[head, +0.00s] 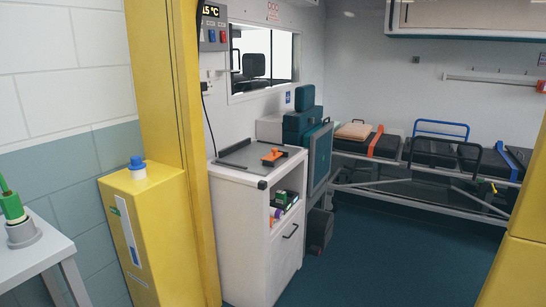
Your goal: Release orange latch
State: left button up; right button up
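A small orange piece with a dark part (272,156), possibly the orange latch, lies at the right of a grey tray (238,158) on top of the white cabinet (236,215). A much smaller orange spot (494,188) shows on the stretcher frame at the right; it is too small to tell what it is. The stretcher (450,155) has dark pads, an orange strap (375,141) and a blue rail (441,127). Neither of my grippers is in view.
A yellow post (165,100) and a yellow box (150,235) with a blue knob (137,165) stand at the left. A white table (35,255) holds a green item (12,208). Another yellow post (520,250) stands at right. The dark floor (370,260) between is clear.

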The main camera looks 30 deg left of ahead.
aim_at(272, 156)
jog(key=i+j+u, duration=0.15)
jog(key=i+j, duration=0.2)
jog(key=i, duration=0.25)
jog(key=i+j+u, duration=0.15)
jog(key=i, duration=0.45)
jog(key=i+j+u, duration=0.2)
jog(key=i, duration=0.45)
jog(key=i+j+u, duration=0.15)
jog(key=i, duration=0.5)
